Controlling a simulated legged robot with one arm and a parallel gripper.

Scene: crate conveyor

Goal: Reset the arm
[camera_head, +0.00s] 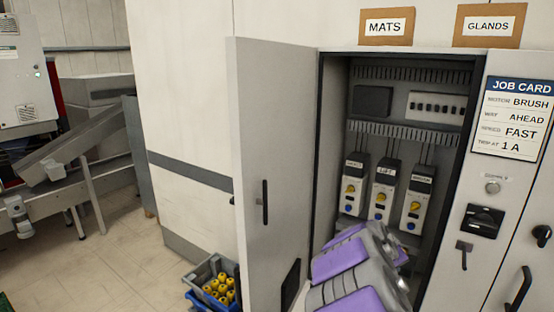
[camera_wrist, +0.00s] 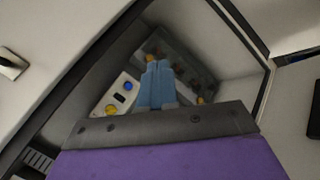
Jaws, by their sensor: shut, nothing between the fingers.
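My purple and grey arm reaches into an open electrical cabinet (camera_head: 325,130) in the head view. In the wrist view my gripper (camera_wrist: 157,68) shows as two light blue fingers, shut together with nothing between them. In the head view the fingers are hidden behind my arm. Inside the cabinet three white drive units (camera_head: 383,190) with yellow knobs hang in a row. In the wrist view a unit with a blue button (camera_wrist: 122,92) is left of the fingers. I cannot tell whether the fingers touch anything.
The cabinet door (camera_head: 275,180) stands open left of my arm. A grey crate (camera_head: 200,270) of yellow parts is on the floor beside it. A job card (camera_head: 513,117) and a black rotary switch (camera_head: 484,220) are on the right panel. A conveyor (camera_head: 85,140) is far left, with open floor before it.

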